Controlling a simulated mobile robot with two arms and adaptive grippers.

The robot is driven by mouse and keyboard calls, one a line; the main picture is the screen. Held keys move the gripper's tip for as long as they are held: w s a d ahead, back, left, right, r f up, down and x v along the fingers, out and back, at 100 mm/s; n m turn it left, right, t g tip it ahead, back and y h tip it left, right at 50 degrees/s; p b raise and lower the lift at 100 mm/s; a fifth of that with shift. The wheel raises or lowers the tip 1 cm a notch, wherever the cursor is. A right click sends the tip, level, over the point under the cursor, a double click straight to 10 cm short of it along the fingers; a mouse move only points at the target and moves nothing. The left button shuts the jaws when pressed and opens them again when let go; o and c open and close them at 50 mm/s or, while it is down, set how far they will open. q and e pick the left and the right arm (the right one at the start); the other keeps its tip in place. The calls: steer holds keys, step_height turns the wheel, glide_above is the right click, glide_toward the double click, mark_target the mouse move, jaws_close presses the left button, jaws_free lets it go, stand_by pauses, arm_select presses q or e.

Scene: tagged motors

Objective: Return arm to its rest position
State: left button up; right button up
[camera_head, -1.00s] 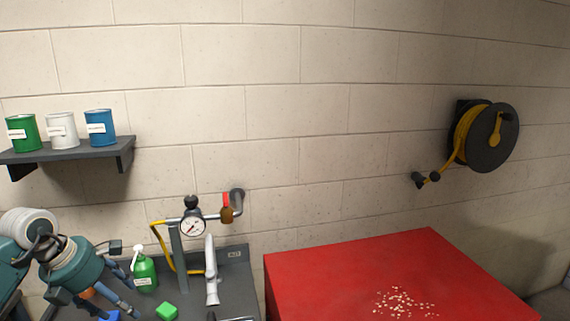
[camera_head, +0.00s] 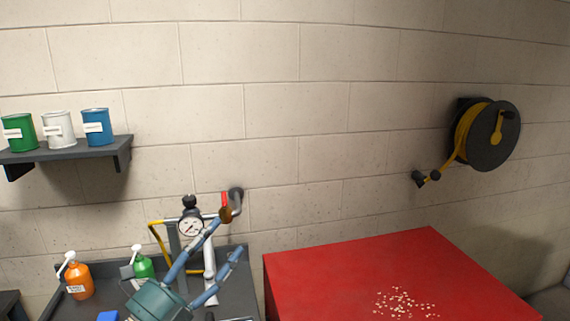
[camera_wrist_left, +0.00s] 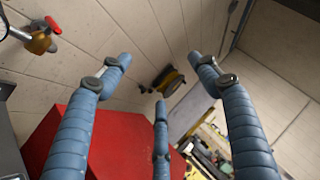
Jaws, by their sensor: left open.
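My left gripper (camera_head: 227,237) has a teal body and blue segmented fingers. It is in front of the grey bench at the lower left of the head view, its fingers pointing up and right. The left wrist view shows its three fingers (camera_wrist_left: 160,80) spread wide with nothing between them. In the head view the fingers overlap the pressure gauge (camera_head: 191,225) and pipe area; I cannot tell how near they are. My right gripper is not in view.
The bench (camera_head: 238,270) carries an orange bottle (camera_head: 79,281), a green bottle (camera_head: 143,266) and a blue block (camera_head: 108,316). A red-topped cabinet (camera_head: 340,265) stands to the right with small pale bits on it. A hose reel (camera_head: 497,140) hangs on the wall.

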arm_select(q)
steer(key=s+a+f+n+g+y, duration=0.2)
steer(key=s+a+f+n+y, duration=0.1)
steer(key=a+f+n+y, duration=0.5)
steer(key=s+a+f+n+g+y, duration=0.15)
steer(key=a+f+n+y, duration=0.4)
steer(key=f+n, duration=0.55)
steer(key=s+d+f+n+g+h, duration=0.1)
steer(key=s+d+f+n+g, duration=0.1)
steer(key=s+f+g, duration=0.5)
steer(key=s+d+f+n+g, duration=0.1)
steer(key=s+d+f+n, duration=0.15)
steer(key=s+f, duration=0.6)
steer(key=s+d+f+n+g+h, duration=0.1)
steer(key=s+d+f+n+g, duration=0.2)
steer(key=s, duration=0.9)
step_height(320, 180, down, 33)
steer(key=s+m+g+b, duration=0.2)
steer(key=s+b, duration=0.1)
steer(key=b, duration=0.3)
steer(key=s+a+f+b, duration=0.2)
steer(key=s+f, duration=0.6)
steer(key=f, duration=0.1)
steer(key=s+a+f+g+b, duration=0.1)
steer(key=s+f+b, duration=0.1)
steer(key=s+f, duration=0.6)
step_height(320, 180, down, 2)
steer(key=shift+a+f, duration=0.1)
steer(key=shift+a, duration=0.25)
